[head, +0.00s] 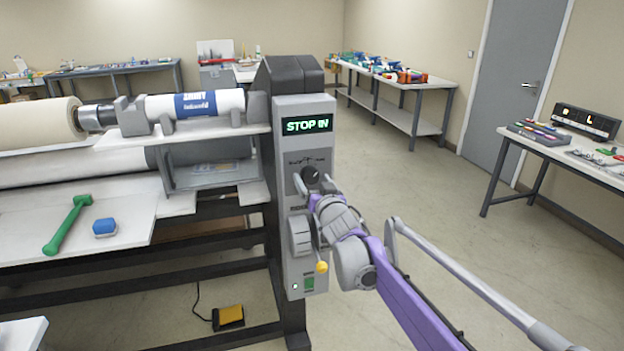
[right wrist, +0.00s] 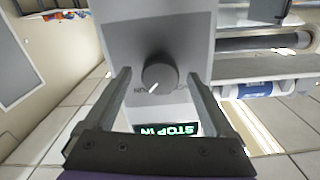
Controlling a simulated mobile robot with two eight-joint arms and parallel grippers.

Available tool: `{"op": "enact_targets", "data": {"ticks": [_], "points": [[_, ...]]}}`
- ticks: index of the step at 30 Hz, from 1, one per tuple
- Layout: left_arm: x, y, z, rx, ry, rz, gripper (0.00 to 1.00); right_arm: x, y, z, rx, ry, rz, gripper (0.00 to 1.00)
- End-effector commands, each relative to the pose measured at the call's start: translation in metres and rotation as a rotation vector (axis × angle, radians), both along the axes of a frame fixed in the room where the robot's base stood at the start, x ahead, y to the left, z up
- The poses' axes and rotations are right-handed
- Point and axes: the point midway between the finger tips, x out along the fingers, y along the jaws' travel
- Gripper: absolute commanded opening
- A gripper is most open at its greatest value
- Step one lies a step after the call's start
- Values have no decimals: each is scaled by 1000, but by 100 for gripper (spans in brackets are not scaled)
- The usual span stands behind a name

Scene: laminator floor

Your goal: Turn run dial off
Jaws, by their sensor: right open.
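The run dial (head: 311,174) is a dark round knob on the grey control panel (head: 318,114) of the laminator, below a green-lit display (head: 307,124) reading "STOP IN". In the right wrist view the dial (right wrist: 160,73) is near the middle. Its white mark points to lower left, toward small lettering; the picture is upside down there, as the display (right wrist: 168,129) shows. My right gripper (head: 309,187) is at the dial in the head view. In the right wrist view its open fingers (right wrist: 158,80) stand either side of the dial, with gaps visible. My left gripper is not in view.
A green hammer-like tool (head: 68,225) and a blue block (head: 104,227) lie on the left bed. A yellow pedal (head: 229,317) is on the floor. Floor at right is clear.

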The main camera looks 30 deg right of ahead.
Motion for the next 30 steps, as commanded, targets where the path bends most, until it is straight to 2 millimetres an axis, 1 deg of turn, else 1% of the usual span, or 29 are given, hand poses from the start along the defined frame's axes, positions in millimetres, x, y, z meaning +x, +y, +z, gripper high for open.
{"op": "enact_targets", "data": {"ticks": [1,4,13,17,18,20,21,23,24,26,27,30], "points": [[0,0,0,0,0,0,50,5,-1,0,1,0,0,89],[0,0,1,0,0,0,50,10,-2,0,1,0,0,89],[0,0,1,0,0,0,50,11,-3,0,1,0,0,89],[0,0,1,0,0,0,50,11,-3,0,1,0,0,65],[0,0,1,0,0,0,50,11,-3,0,1,0,0,58],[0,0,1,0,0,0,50,11,-3,0,1,0,0,47],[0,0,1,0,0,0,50,11,-3,0,1,0,0,40],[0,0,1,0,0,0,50,11,-3,0,1,0,0,29],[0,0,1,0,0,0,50,11,-3,0,1,0,0,22],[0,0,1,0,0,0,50,11,-2,0,1,0,0,11],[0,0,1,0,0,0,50,11,-2,0,1,0,0,4],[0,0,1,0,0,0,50,11,-3,0,-1,0,0,3]]}}
